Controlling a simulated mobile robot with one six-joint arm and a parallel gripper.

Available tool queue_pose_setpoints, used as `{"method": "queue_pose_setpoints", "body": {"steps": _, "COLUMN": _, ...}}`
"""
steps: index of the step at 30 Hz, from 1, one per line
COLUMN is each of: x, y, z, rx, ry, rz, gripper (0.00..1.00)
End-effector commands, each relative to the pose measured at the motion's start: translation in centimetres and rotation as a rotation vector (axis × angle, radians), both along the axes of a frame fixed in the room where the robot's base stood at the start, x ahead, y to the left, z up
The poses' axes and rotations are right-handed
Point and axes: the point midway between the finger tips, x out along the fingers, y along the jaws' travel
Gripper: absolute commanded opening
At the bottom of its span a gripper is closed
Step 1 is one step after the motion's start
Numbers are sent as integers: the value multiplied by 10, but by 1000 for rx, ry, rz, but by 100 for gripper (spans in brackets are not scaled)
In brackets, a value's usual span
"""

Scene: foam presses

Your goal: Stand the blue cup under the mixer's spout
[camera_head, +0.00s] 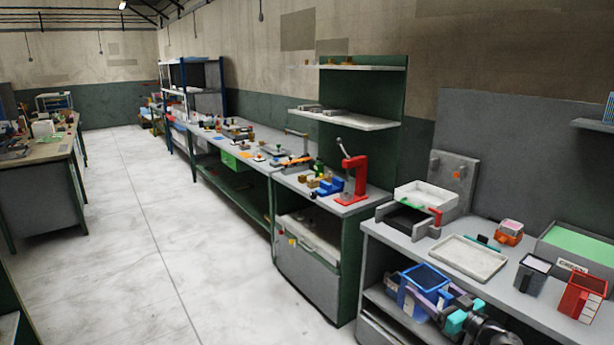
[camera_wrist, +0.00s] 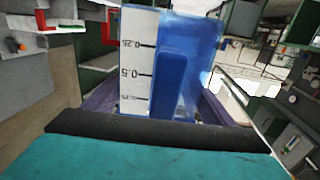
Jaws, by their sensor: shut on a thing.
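The blue cup (camera_head: 427,274) is held in front of the near bench at the lower middle right of the head view, its open top showing. My gripper (camera_head: 430,296) is shut on it. In the wrist view the cup (camera_wrist: 178,65) fills the middle, translucent blue with a white scale strip marked 0.25, 0.5 and 0.75. The purple fingers of my gripper (camera_wrist: 165,103) lie on both sides of it; their contact is partly hidden. I cannot make out a mixer's spout for certain in either view.
The near bench holds a grey machine (camera_head: 455,178) with a white box, a pale tray (camera_head: 468,258), a dark grey cup (camera_head: 532,273), a red cup (camera_head: 583,297) and a green-topped crate (camera_head: 580,246). A red press (camera_head: 354,181) stands on the bench beyond. The floor at left is clear.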

Motion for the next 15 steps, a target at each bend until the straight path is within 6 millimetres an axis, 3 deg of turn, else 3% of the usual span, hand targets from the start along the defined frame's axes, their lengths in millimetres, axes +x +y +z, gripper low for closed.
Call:
{"method": "queue_pose_setpoints", "body": {"steps": 1, "x": -2, "y": 22, "z": -6, "rx": 1, "ry": 0, "rz": 48, "gripper": 54}}
{"method": "queue_pose_setpoints", "body": {"steps": 9, "x": -22, "y": 120, "z": -25, "rx": 0, "ry": 0, "rz": 295, "gripper": 54}}
{"method": "queue_pose_setpoints", "body": {"steps": 15, "x": -38, "y": 168, "z": -35, "rx": 0, "ry": 1, "rz": 424, "gripper": 54}}
